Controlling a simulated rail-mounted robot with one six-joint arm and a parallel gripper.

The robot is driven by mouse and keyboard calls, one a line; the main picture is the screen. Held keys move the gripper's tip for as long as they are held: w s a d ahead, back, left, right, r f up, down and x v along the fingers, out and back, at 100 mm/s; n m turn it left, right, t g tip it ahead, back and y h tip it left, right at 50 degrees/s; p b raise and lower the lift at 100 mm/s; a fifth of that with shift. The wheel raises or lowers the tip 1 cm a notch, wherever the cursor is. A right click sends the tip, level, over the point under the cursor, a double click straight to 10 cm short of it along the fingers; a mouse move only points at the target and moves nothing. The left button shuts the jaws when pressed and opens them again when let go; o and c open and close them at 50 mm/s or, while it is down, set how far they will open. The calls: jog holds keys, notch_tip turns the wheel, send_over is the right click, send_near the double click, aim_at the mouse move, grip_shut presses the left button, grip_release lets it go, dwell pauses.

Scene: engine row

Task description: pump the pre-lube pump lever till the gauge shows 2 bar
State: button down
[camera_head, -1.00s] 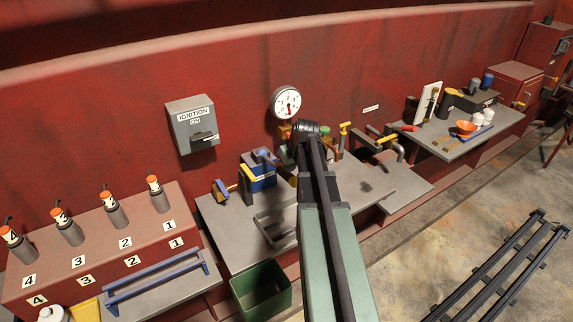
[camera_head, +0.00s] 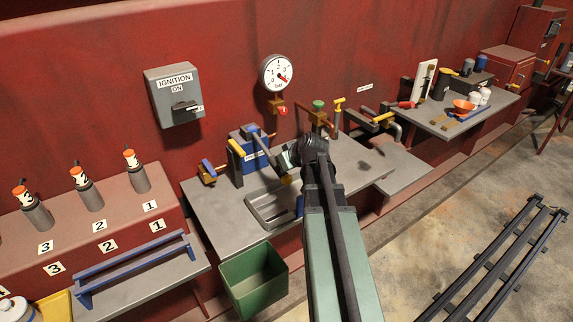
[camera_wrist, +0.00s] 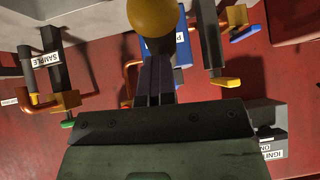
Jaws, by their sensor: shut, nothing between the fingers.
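The round white gauge (camera_head: 277,73) hangs on the red wall; its red needle points to the lower right, and its figures are too small to read surely. The blue pump body (camera_head: 252,148) stands on the grey bench below it, with a dark lever arm on top. A yellow ball knob (camera_wrist: 152,16) shows large in the wrist view, in front of the blue body (camera_wrist: 168,47). My gripper (camera_wrist: 154,58) is shut and empty, its dark fingertips at the knob; I cannot tell whether they touch it. In the head view my gripper (camera_head: 287,158) is right of the pump, partly hidden by my wrist.
A grey tray (camera_head: 272,207) lies in front, and a green bin (camera_head: 253,278) hangs below the bench edge. The ignition switch box (camera_head: 175,95) is at upper left.

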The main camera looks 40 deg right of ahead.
jog(key=shift+s+a+f, duration=0.1)
jog(key=shift+s+f, duration=0.1)
jog(key=r+p, duration=0.2)
jog(key=s+r+p, duration=0.1)
jog(key=r+p, duration=0.2)
jog(key=p, duration=0.1)
jog(key=shift+s+d+r, duration=0.35)
jog(key=shift+d+r, duration=0.05)
jog(key=s+p+v, duration=0.1)
jog(key=p+v, duration=0.4)
jog(key=v, duration=0.3)
jog(key=shift+f, duration=0.35)
jog(key=shift+d, duration=0.1)
